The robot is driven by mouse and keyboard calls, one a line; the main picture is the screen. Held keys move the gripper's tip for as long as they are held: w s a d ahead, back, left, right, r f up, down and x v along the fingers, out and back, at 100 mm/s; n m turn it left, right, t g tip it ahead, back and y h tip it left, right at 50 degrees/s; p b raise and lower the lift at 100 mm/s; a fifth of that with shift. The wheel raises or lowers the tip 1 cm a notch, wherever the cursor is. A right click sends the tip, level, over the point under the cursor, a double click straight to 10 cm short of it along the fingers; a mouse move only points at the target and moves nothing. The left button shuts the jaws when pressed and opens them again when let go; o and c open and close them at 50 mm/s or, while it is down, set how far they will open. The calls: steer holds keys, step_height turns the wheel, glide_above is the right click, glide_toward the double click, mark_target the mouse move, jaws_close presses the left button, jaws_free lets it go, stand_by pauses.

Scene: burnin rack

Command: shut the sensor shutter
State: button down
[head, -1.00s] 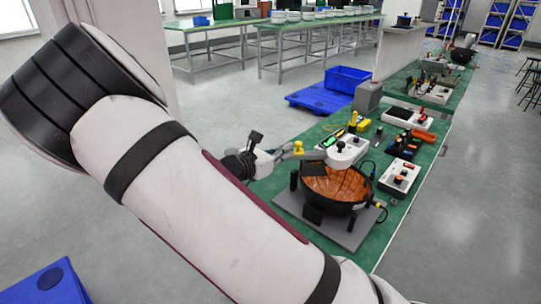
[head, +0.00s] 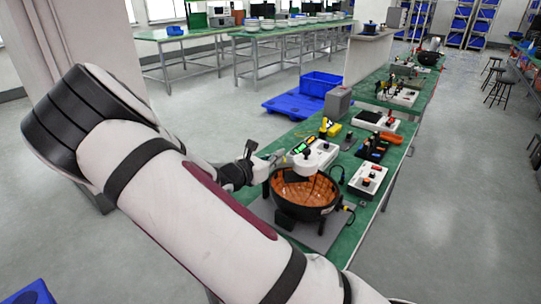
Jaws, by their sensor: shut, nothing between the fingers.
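A black round bowl (head: 331,211) with an orange tiled inside stands on a grey base plate (head: 322,240) on the green bench. A white sensor-like head (head: 303,165) hangs over the bowl's far side. I cannot tell which part is the sensor shutter; it is too small or hidden. My gripper (head: 272,160) is at the bowl's far left, near the white head, and seems shut and empty. Its fingertips are small in the view, and I cannot tell whether they touch anything. My own arm hides the near left side of the bench.
A white control box (head: 367,180) stands right of the bowl, with a cable (head: 349,209) beside it. Black tools (head: 374,148), a yellow item (head: 333,128) and a grey box (head: 338,103) stand farther back.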

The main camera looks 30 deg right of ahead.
steer(key=shift+s+d, duration=0.25)
steer(key=shift+d, duration=0.25)
steer(key=shift+s+d, duration=0.2)
steer(key=shift+d, duration=0.25)
steer(key=shift+p, duration=0.3)
steer(key=v, duration=1.4)
